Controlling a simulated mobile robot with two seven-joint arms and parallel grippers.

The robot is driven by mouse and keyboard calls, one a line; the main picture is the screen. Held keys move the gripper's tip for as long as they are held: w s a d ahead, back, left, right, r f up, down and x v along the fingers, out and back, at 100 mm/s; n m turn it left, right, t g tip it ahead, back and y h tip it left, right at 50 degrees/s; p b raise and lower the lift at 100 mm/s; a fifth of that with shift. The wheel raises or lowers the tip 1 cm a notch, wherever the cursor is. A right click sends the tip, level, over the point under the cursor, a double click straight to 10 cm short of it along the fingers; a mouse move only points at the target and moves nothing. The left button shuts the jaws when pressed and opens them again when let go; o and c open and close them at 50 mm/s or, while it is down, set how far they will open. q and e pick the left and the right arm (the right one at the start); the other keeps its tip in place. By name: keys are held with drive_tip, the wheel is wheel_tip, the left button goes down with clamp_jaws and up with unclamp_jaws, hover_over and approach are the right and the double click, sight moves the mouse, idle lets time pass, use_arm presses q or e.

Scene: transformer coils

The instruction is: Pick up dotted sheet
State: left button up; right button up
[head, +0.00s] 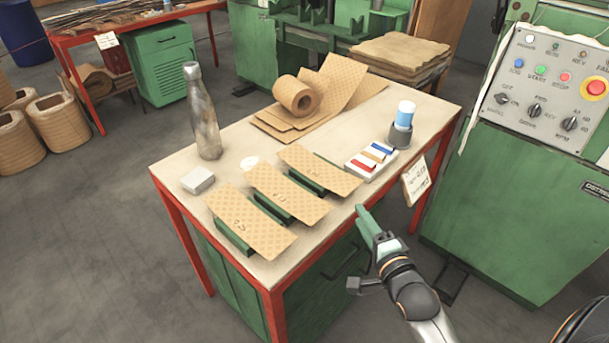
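Three tan dotted sheets lie side by side on green supports on the workbench in the head view: a left sheet (248,221), a middle sheet (287,193) and a right sheet (319,170). Dark gaps show beneath them. More patterned tan sheets (345,88) and a roll (295,96) lie at the back of the bench. My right gripper (366,218) is off the bench's right front edge, apart from all the sheets. Its green fingers are seen edge-on, so their opening is unclear. I see nothing held in it. My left gripper is out of view.
The workbench (170,165) also holds a metal bottle (203,118), a small white box (197,180), a tray of coloured pieces (362,168) and a blue-and-white container in a grey holder (400,138). A green machine with a control panel (545,85) stands at the right.

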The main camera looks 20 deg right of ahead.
drive_tip(key=w, duration=0.4)
drive_tip(key=w+d+f+b, duration=0.1)
drive_tip(key=w, duration=0.3)
drive_tip(key=w+d, duration=0.1)
drive_tip(key=w, duration=0.3)
drive_tip(key=shift+w+f, duration=0.15)
drive_tip(key=shift+f, duration=0.05)
drive_tip(key=shift+a, duration=0.1)
clamp_jaws()
idle(1.1)
